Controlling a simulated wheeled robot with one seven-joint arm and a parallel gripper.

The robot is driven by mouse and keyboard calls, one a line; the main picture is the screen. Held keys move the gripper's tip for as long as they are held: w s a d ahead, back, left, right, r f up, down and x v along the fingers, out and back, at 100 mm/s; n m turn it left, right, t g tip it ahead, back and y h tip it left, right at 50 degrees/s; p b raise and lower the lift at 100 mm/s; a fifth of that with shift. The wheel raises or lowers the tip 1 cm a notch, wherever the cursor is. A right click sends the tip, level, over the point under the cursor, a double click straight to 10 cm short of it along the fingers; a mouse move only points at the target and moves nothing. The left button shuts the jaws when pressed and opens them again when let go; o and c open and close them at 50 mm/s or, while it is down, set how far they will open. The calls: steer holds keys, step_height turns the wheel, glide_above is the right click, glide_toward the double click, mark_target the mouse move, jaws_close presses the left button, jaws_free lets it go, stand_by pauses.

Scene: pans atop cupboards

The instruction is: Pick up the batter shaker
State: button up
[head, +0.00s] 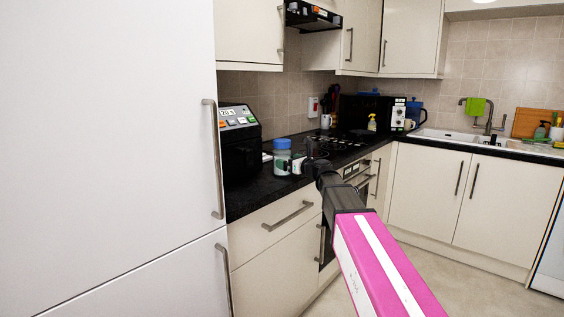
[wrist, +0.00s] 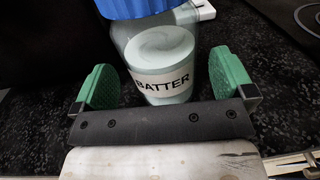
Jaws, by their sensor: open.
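The batter shaker (head: 282,157) stands on the dark countertop, with a blue lid and a clear body holding pale contents. In the wrist view the shaker (wrist: 165,62) carries a white label reading BATTER, and its blue lid is cut off by the top edge. My gripper (head: 292,163) is at the shaker in the head view. In the wrist view my gripper (wrist: 168,88) is open, with one green finger pad to the left of the shaker and one to the right.
A black air fryer (head: 240,145) stands left of the shaker. A hob (head: 335,142) lies behind and to the right, with a black microwave (head: 365,112) farther back. Drawers and cupboards front the counter, and a tall white cupboard (head: 110,150) fills the left.

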mark_target(284, 141)
steer(key=x, duration=0.3)
steer(key=shift+w+a, duration=0.1)
steer(key=c, duration=0.9)
steer(key=shift+c, duration=0.2)
steer(key=shift+r, duration=0.1)
step_height(284, 141, up, 10)
steer(key=shift+f, duration=0.1)
